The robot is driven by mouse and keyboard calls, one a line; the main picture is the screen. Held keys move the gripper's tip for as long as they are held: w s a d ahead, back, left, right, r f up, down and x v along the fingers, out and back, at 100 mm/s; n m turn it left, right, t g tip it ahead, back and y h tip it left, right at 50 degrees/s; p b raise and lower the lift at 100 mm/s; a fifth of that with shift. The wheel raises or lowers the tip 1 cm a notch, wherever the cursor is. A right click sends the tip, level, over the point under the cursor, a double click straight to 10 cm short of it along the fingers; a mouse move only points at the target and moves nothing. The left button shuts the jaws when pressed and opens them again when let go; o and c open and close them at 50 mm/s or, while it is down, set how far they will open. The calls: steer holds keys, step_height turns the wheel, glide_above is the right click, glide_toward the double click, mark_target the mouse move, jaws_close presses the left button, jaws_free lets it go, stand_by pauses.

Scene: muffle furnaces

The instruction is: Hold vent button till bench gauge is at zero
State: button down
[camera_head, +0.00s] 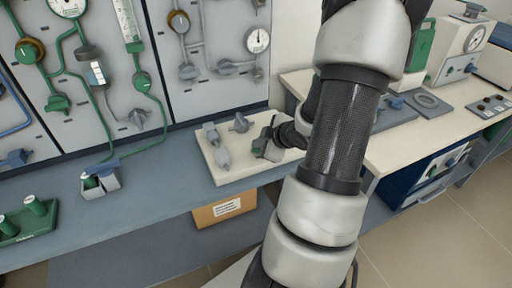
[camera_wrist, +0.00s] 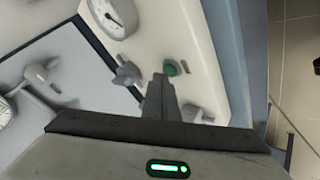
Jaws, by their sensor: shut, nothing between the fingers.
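The green vent button (camera_wrist: 171,68) sits on a pale block (camera_wrist: 205,60) in the wrist view. My gripper (camera_wrist: 158,80) is shut and empty, its fingertips close beside the button in the picture; I cannot tell whether they touch it. The round white bench gauge (camera_wrist: 113,17) is at the top of the wrist view, cut by the edge; its needle is too small to read. In the head view my gripper (camera_head: 268,146) is at the right part of the pale block (camera_head: 221,174), and my arm hides much of that area.
A grey valve handle (camera_wrist: 126,71) stands left of the fingers. Grey fittings (camera_head: 222,158) stand on the block. A wall panel (camera_head: 215,95) with gauges and pipes rises behind. A green tray (camera_head: 28,222) lies at left.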

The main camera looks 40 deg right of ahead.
mark_target(258, 153)
steer(key=shift+r+p, duration=0.3)
steer(key=shift+r, duration=0.25)
step_height(258, 153, up, 5)
steer(key=p, duration=0.5)
stand_by(0.6)
